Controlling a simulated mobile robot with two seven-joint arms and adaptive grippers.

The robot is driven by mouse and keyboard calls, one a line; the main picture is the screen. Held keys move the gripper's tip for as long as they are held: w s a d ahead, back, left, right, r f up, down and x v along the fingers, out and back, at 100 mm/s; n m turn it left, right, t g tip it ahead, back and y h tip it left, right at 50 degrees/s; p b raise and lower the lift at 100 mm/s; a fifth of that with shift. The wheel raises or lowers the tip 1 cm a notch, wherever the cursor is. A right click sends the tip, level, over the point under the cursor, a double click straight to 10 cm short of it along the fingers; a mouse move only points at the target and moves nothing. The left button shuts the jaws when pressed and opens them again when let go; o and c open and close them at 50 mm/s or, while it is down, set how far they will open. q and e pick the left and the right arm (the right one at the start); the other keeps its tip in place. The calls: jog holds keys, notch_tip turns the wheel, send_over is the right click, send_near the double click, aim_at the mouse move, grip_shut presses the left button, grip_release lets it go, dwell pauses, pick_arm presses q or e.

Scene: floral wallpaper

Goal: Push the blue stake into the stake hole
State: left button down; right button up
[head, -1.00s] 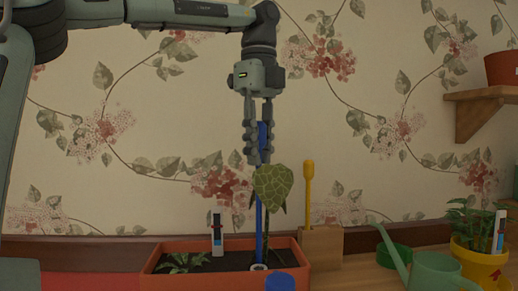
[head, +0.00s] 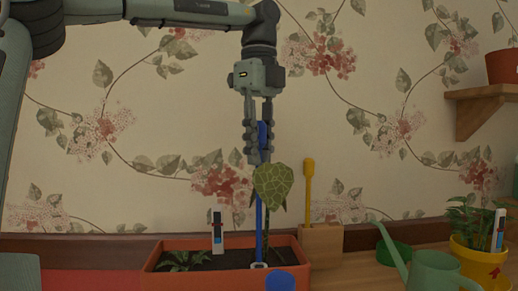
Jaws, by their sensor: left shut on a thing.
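My left gripper (head: 258,155) points down above the planter and is shut on the upper part of the blue stake (head: 259,228). The stake stands upright, and its lower end meets the light ring of the stake hole (head: 259,266) in the soil of the orange planter (head: 210,244). I cannot tell how deep the tip sits. A plant with a large patterned green leaf (head: 272,187) stands close beside the stake, and the leaf hides part of it. My right gripper is not in view.
A white marker (head: 217,232) and a small plant (head: 183,260) stand in the planter. A blue round thing (head: 280,281) is at its front. To the right are a wooden block (head: 321,246) with a yellow tool (head: 309,190), a watering can (head: 437,270) and a yellow pot (head: 478,264).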

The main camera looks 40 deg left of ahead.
aim_at(262, 126)
pick_arm(q)
jog(key=shift+f+b, duration=0.95)
jog(key=shift+f, duration=0.6)
jog(key=c, duration=1.3)
grip_release()
jog(key=shift+r, duration=0.1)
notch_tip(262, 126, up, 7)
jog(key=shift+a+f, duration=0.1)
jog(key=shift+f, duration=0.1)
jog(key=shift+r, duration=0.35)
